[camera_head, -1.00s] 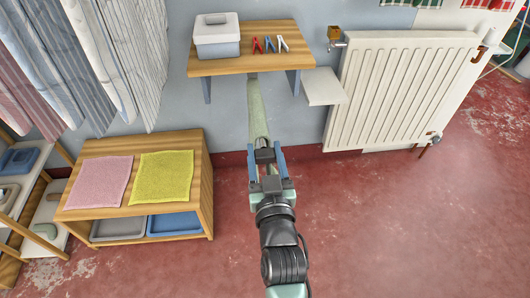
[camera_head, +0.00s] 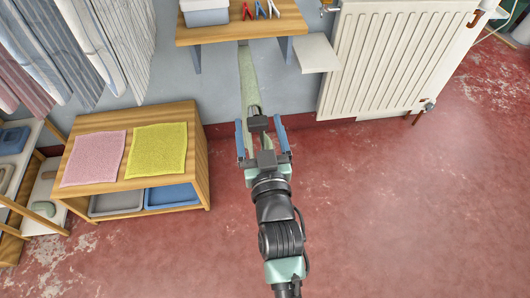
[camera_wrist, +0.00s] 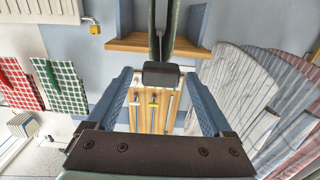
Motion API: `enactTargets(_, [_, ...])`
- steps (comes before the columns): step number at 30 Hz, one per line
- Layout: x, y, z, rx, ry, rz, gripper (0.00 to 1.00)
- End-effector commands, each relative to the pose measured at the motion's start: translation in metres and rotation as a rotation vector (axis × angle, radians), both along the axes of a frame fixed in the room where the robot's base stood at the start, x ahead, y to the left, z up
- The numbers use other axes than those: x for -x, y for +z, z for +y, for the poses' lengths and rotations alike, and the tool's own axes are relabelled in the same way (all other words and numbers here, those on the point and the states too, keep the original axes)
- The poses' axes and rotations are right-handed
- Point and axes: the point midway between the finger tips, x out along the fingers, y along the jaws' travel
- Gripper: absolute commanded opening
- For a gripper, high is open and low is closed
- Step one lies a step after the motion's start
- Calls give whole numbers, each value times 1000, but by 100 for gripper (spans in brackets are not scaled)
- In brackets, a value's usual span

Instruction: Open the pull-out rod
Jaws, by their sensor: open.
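The pull-out rod (camera_head: 249,78) is pale green. It runs from under the wall shelf towards me and ends in a dark block (camera_head: 258,121). In the wrist view the dark end block (camera_wrist: 161,75) shows at the centre, with the rod stretching up from it. My gripper (camera_head: 260,127) is open, its two blue fingers spread on either side of the block. In the wrist view the gripper (camera_wrist: 158,82) has a gap on each side between finger and block. The rod's far end under the shelf is hard to see.
The wooden shelf (camera_head: 230,33) carries a white-grey box and pegs. A radiator (camera_head: 385,65) and a small white ledge (camera_head: 316,53) are to the right. A low wooden cabinet (camera_head: 190,165) with pink and yellow cloths stands left. The red floor is clear on the right.

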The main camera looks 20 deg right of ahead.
Motion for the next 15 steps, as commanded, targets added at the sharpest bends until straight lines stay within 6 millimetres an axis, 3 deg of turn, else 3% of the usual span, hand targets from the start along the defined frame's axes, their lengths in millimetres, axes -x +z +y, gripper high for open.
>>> enactTargets(15, [88,1,26,-2,0,4,85])
